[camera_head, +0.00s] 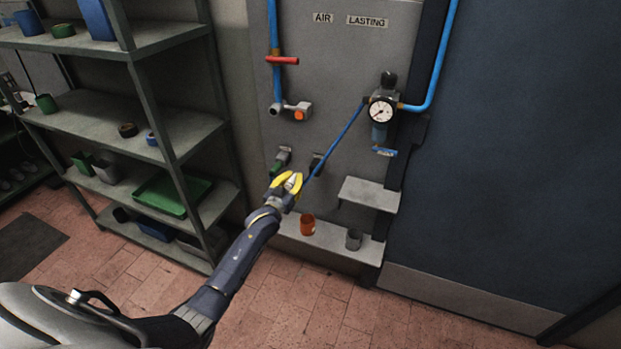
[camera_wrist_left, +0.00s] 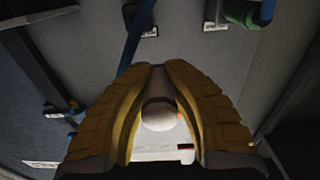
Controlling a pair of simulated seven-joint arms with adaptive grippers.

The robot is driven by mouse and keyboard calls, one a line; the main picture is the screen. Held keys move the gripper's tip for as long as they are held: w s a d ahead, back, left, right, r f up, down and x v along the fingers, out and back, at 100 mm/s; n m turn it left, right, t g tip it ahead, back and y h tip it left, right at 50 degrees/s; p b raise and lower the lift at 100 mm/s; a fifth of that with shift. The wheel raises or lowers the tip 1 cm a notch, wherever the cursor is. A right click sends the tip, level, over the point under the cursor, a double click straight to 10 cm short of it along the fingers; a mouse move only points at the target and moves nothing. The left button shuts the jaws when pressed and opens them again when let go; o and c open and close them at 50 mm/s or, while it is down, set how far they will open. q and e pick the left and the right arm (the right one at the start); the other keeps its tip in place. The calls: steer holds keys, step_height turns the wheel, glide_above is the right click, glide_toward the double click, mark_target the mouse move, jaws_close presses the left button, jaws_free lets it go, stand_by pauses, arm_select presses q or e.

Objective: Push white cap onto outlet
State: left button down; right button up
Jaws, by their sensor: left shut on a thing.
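My left gripper (camera_head: 287,185) is in front of the grey wall panel, with its yellow fingers closed around a small white rounded thing, the white cap. The cap shows between the fingers in the left wrist view (camera_wrist_left: 160,116). Higher up, a grey valve outlet with an orange end (camera_head: 299,114) hangs below a blue pipe. The cap is apart from that valve outlet. My right gripper is not in view.
A pressure gauge (camera_head: 381,111) is at right on the panel. The blue hose (camera_head: 341,140) slants down from it close by my gripper. A lower ledge (camera_head: 330,239) holds an orange cup (camera_head: 307,224) and a grey cup (camera_head: 353,239). Metal shelves (camera_head: 90,109) stand at left.

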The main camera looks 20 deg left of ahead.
arm_select(q)
steer(key=a+r, duration=0.6)
steer(key=r, duration=0.3)
steer(key=a+r, duration=0.6)
steer(key=r, duration=0.4)
stand_by(1.6)
steer(key=shift+s, duration=0.1)
stand_by(0.3)
steer(key=shift+w, duration=2.45)
steer(key=shift+w, duration=1.05)
stand_by(0.6)
